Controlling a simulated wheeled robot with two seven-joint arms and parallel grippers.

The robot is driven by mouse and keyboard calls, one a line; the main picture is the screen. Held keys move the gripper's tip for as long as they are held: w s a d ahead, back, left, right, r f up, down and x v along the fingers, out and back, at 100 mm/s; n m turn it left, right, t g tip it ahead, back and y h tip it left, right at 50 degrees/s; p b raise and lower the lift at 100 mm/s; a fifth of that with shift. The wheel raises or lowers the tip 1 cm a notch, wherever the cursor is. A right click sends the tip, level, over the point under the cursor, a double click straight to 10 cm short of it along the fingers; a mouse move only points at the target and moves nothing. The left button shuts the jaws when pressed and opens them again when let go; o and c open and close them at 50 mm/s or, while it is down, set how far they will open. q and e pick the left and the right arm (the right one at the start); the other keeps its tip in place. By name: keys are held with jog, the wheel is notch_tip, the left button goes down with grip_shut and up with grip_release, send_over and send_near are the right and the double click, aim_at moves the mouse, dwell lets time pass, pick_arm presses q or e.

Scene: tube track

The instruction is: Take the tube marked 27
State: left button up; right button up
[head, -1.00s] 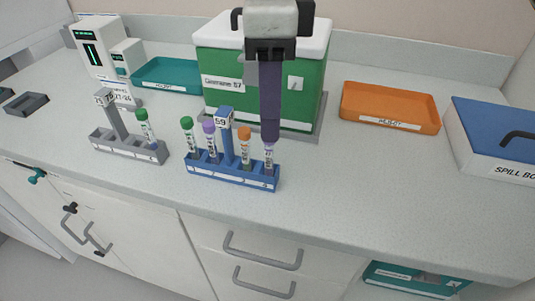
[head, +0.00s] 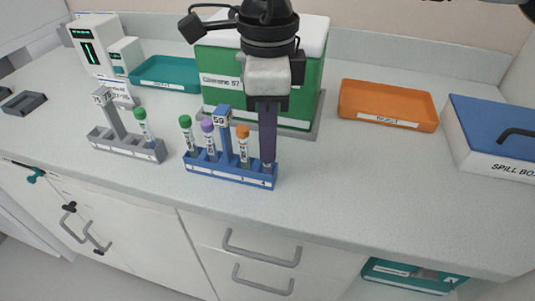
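A blue rack (head: 232,178) with a post sign reading about 59 holds a green-capped tube (head: 187,136), a purple-capped tube (head: 209,141) and an orange-capped tube (head: 243,146). My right gripper (head: 267,158) points down over the rack's right end slot, its long dark fingers covering the tube there almost wholly. Whether the fingers are closed on that tube cannot be seen. A grey rack (head: 128,150) at the left holds one green-capped tube (head: 142,128). The small tube markings are not legible, so I cannot tell which is 27. My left gripper is out of view.
A green box with white lid (head: 222,86) stands behind the blue rack, partly behind my arm. A teal tray (head: 165,73), an orange tray (head: 388,102) and a blue-lidded spill box (head: 495,130) lie around. The counter right of the blue rack is clear.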

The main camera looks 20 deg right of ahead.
jog(key=shift+r, duration=0.1)
jog(key=shift+c, duration=0.4)
notch_tip(320, 180, up, 10)
jog(key=shift+f, duration=0.1)
